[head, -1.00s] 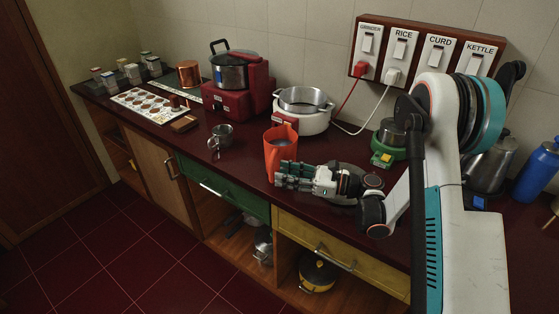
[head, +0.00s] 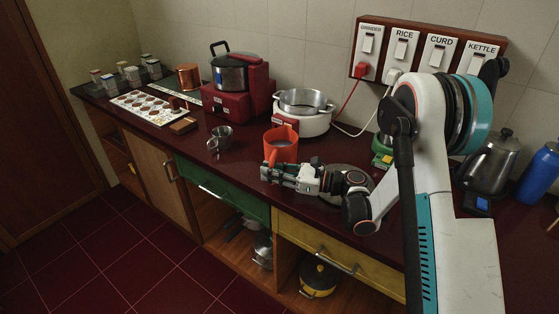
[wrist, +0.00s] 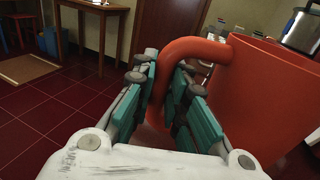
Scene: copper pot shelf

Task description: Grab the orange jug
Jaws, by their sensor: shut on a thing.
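The orange jug (head: 282,142) stands upright on the dark red counter in the head view, near the front edge, with its lower part hidden behind my gripper. In the wrist view the jug (wrist: 265,95) fills the right side, and its curved handle (wrist: 196,48) runs down between my fingers. My gripper (head: 268,172) comes from the right, in front of the jug. In the wrist view my gripper (wrist: 167,92) has its teal finger pads on both sides of the handle and is shut on it.
A steel cup (head: 219,138) stands left of the jug. A white pot cooker (head: 305,112) is behind it, with a red grinder (head: 238,95) further left. A kettle (head: 492,160) and a blue bottle (head: 538,175) stand at the right.

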